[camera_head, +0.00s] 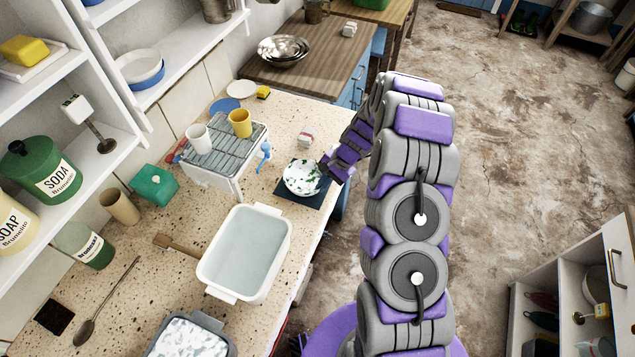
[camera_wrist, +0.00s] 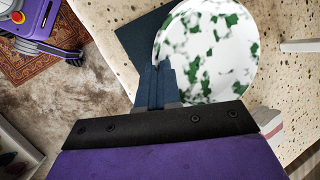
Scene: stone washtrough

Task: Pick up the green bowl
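The bowl is white with green leafy splotches (camera_head: 301,178); it is the only bowl with green on it near my gripper. It is at or just above a dark square mat (camera_head: 312,200) on the speckled counter. It also fills the upper right of the wrist view (camera_wrist: 215,45). My gripper (camera_head: 325,170) reaches its right-hand rim from the right. In the wrist view, my fingers (camera_wrist: 160,72) are close together, with the rim between their tips. Whether the bowl is clear of the mat is hard to tell.
A white tub of water (camera_head: 212,290) stands at the front left of the bowl. A wire rack (camera_head: 222,150) with a white and a yellow cup (camera_head: 240,123) is to the left. A small red-and-white block (camera_head: 305,139) lies behind the bowl.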

